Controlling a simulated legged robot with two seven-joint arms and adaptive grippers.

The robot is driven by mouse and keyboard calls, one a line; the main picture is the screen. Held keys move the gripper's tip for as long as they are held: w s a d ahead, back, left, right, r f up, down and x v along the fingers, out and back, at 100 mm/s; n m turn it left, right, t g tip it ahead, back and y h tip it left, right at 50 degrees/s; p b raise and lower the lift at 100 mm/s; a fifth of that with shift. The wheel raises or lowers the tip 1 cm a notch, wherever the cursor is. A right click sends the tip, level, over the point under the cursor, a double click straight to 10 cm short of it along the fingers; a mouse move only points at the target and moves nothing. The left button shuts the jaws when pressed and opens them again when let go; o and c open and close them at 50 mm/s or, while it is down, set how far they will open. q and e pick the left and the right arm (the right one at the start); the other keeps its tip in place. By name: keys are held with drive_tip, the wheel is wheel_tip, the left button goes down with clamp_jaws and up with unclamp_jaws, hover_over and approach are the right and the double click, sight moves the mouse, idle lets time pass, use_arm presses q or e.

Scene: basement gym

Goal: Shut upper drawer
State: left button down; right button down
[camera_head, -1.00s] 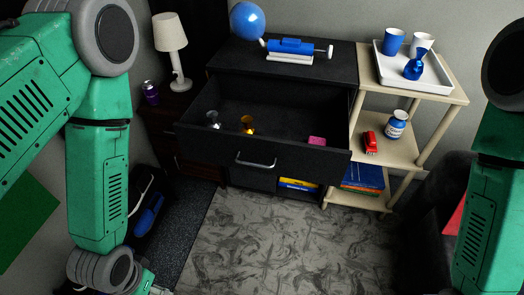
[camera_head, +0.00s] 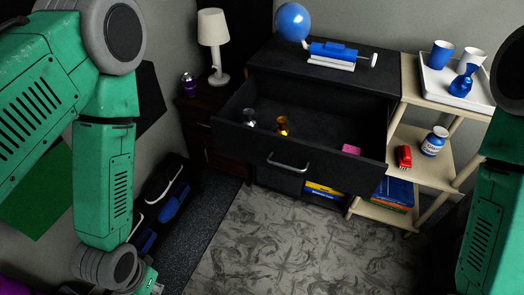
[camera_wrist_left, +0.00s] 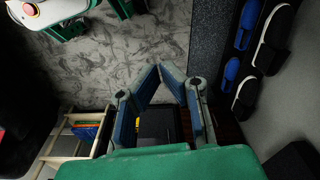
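The upper drawer (camera_head: 288,161) of the black dresser (camera_head: 322,70) is pulled well out in the head view. Its silver handle (camera_head: 287,162) is on its front. Inside are a silver object (camera_head: 250,117), a gold object (camera_head: 282,126) and a pink block (camera_head: 351,150). My left gripper (camera_head: 150,284) is at the bottom edge of the head view, low and left of the drawer, apart from it. In the left wrist view, its fingertips (camera_wrist_left: 160,68) come together with nothing between them. My right arm is at the right edge; its gripper is out of view.
A dark nightstand (camera_head: 215,135) with a lamp (camera_head: 213,45) and a can stands left of the dresser. A light wood shelf (camera_head: 425,155) with a white tray (camera_head: 456,78) stands right. The patterned carpet (camera_head: 275,240) in front is clear. Shoes (camera_head: 165,195) lie at left.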

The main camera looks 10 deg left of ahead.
use_arm(q)
drive_tip(key=m+t+h+b, duration=0.4)
drive_tip(key=m+t+b, duration=1.25)
drive_tip(key=m, duration=0.35)
approach(219, 138)
drive_tip(key=shift+t, duration=0.25)
drive_tip(key=b+x, duration=0.1)
drive_tip(key=x, duration=0.4)
drive_tip(key=b+x, duration=0.1)
drive_tip(key=x, duration=0.1)
drive_tip(key=shift+w+f+b, duration=0.25)
drive_tip(key=shift+f+b, duration=0.1)
drive_tip(key=shift+w+d, duration=0.1)
drive_tip(key=shift+w, duration=0.15)
drive_tip(key=shift+r, duration=0.1)
